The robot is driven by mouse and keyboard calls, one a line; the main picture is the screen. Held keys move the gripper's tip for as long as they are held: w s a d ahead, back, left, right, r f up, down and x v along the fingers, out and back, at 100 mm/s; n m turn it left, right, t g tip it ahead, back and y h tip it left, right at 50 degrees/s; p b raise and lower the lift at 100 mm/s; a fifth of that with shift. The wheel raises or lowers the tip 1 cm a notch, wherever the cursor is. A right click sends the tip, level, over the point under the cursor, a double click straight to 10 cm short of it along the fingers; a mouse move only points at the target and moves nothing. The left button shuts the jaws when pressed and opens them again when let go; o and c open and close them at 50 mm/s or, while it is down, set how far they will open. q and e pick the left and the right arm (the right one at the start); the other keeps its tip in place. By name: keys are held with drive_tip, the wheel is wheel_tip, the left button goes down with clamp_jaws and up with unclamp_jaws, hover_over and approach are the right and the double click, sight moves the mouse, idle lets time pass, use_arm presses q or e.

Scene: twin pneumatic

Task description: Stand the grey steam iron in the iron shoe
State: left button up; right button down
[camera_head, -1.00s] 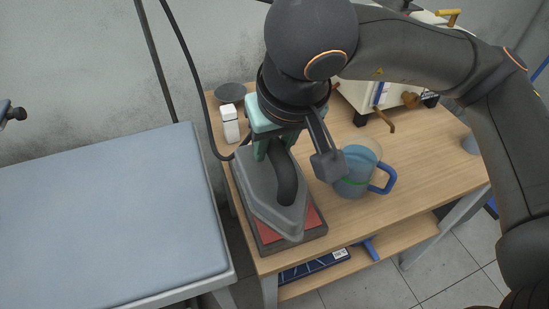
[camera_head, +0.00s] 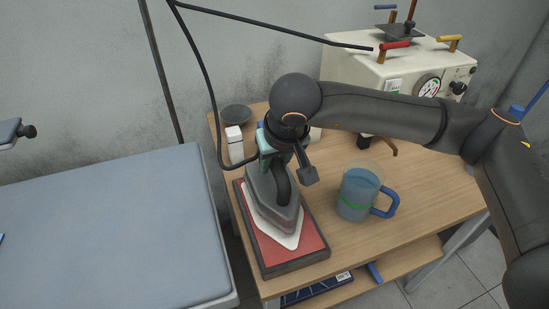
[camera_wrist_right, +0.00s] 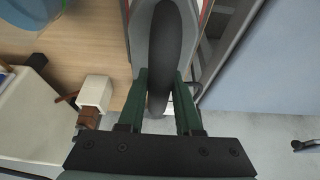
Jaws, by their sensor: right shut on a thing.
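The grey steam iron (camera_head: 268,208) has a dark handle and a pale soleplate edge. It sits over the iron shoe, a dark-rimmed tray with a red pad (camera_head: 308,246), on the wooden table, its tip toward the front. Red pad shows around the iron's front and sides. I cannot tell whether the soleplate rests fully on it. My right gripper (camera_head: 272,160) is at the back of the iron, shut on its handle. In the right wrist view, the green fingers (camera_wrist_right: 164,98) stand on either side of the dark handle (camera_wrist_right: 166,50). My left gripper is out of view.
A measuring jug (camera_head: 357,195) with a blue handle stands right of the shoe. A white bottle (camera_head: 235,146) and dark bowl (camera_head: 236,114) stand behind. A cream machine (camera_head: 385,72) is at the back right. The blue-grey ironing board (camera_head: 110,225) is at left. A black hose hangs nearby.

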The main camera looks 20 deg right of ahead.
drive_tip(key=shift+f, duration=0.95)
drive_tip(key=shift+f, duration=0.1)
drive_tip(key=c, duration=1)
unclamp_jaws()
drive_tip(key=shift+s+f, duration=0.1)
drive_tip(key=shift+f, duration=0.2)
drive_tip(key=o, duration=0.4)
drive_tip(key=shift+r, duration=0.1)
drive_tip(key=shift+r, duration=0.2)
drive_tip(key=v, duration=1.2)
